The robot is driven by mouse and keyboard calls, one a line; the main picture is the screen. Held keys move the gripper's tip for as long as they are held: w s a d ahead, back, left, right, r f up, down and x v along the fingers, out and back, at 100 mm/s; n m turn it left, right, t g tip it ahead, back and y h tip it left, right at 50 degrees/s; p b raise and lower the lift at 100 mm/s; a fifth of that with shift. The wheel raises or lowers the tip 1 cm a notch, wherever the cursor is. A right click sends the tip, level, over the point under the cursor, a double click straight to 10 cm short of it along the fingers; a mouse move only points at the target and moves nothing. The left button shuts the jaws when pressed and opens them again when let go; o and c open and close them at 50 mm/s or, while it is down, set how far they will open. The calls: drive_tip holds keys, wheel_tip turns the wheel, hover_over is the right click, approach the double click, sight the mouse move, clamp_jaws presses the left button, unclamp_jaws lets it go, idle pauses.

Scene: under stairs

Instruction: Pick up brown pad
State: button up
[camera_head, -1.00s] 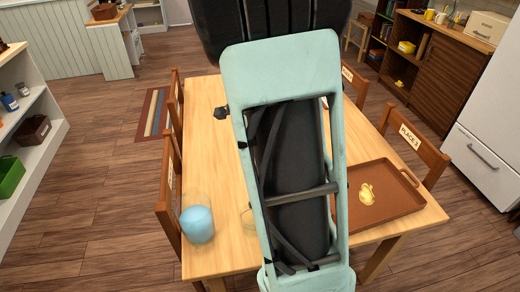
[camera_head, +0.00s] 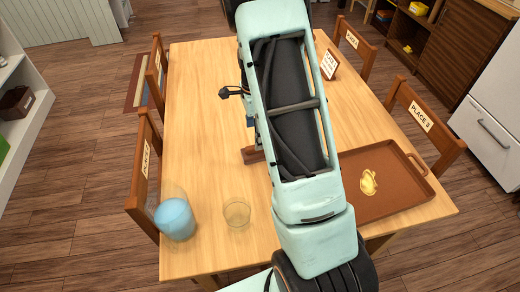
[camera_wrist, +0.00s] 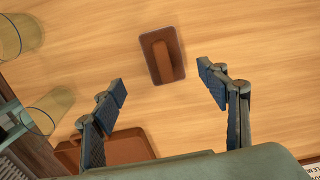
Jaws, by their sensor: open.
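In the wrist view a small brown pad (camera_wrist: 173,68) lies on the wooden table, with a raised lighter-brown strip along its middle. My gripper (camera_wrist: 163,88) is open and empty. Its two dark fingers stand wide apart, and the pad lies beyond the fingertips, between them in the picture. In the head view a flat brown piece (camera_head: 252,155) shows beside my arm, partly hidden by it; I cannot tell for sure that it is the same pad.
A brown tray (camera_head: 395,205) with a yellow item (camera_head: 368,183) is at the table's right. A small sign (camera_head: 330,64) stands farther back. Chairs surround the table (camera_head: 200,120), whose left middle is clear.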

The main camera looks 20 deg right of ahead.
hover_over(249, 155)
drive_tip(key=d, duration=0.2)
wheel_tip(249, 155, down, 5)
drive_tip(key=shift+w+d+r, duration=0.1)
drive_tip(key=shift+r, duration=0.1)
drive_tip(key=shift+w+d+f+p, duration=0.15)
drive_tip(key=shift+f+p, duration=0.05)
drive_tip(key=shift+f, duration=1.15)
drive_tip(key=shift+w+d+f+p, duration=0.1)
drive_tip(key=shift+w+f+p, duration=0.05)
drive_tip(key=shift+f, duration=1.15)
drive_tip(key=c, duration=1.2)
